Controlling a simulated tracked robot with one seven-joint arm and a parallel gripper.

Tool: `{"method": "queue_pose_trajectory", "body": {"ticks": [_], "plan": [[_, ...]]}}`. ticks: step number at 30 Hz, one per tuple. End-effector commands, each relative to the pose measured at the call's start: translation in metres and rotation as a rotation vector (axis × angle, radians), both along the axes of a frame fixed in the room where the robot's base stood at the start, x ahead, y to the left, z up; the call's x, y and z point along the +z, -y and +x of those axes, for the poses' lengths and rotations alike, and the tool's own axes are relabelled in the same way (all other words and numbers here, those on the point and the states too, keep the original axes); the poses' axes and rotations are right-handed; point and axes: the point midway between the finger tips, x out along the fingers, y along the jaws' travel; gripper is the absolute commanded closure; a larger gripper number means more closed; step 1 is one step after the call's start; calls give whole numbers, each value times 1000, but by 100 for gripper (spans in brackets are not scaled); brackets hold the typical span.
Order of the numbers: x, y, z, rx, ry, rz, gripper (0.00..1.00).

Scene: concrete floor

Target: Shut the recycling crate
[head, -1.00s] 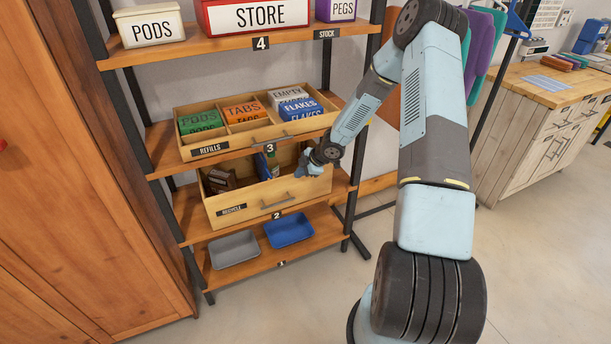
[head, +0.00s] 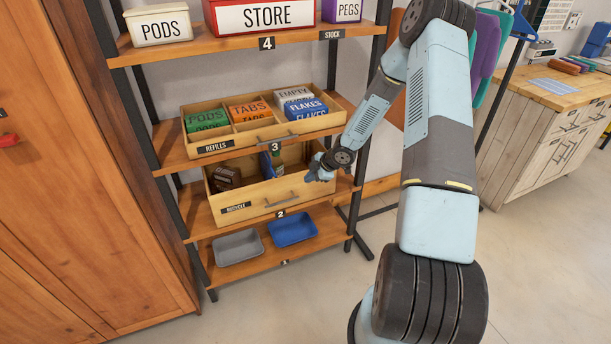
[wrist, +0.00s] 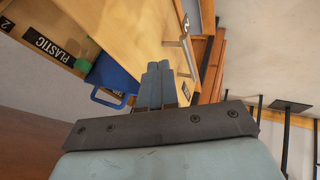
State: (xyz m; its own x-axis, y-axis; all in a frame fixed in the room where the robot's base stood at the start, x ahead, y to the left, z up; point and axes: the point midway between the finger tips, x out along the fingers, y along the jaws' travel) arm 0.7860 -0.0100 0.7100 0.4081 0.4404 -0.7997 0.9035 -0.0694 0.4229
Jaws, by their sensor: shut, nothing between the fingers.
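The recycling crate (head: 250,211) is a light wooden open-topped box labelled RECYCLE, on the shelf marked 2. It juts out past the shelf's front edge, and its bar handle (head: 282,203) faces me. Inside are a brown item (head: 226,177) at the left and a blue item at the middle right. My gripper (head: 312,177) is at the crate's right front, by the top of its front panel; contact cannot be told. In the wrist view my gripper's fingers (wrist: 158,80) are together and empty, close to a blue jug (wrist: 113,73), a PLASTIC label and the crate's handle.
A grey tray (head: 238,248) and a blue tray (head: 293,230) lie on the shelf below. A wooden cabinet stands at the left. The floor in front is clear.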

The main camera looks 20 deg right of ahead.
Motion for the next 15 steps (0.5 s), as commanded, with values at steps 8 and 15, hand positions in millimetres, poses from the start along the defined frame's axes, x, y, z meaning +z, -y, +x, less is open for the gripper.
{"method": "queue_pose_trajectory", "body": {"ticks": [8, 15], "plan": [[28, 14, -17, 1, 1, 1, 100], [58, 29, -32, 4, 1, -1, 100]]}}
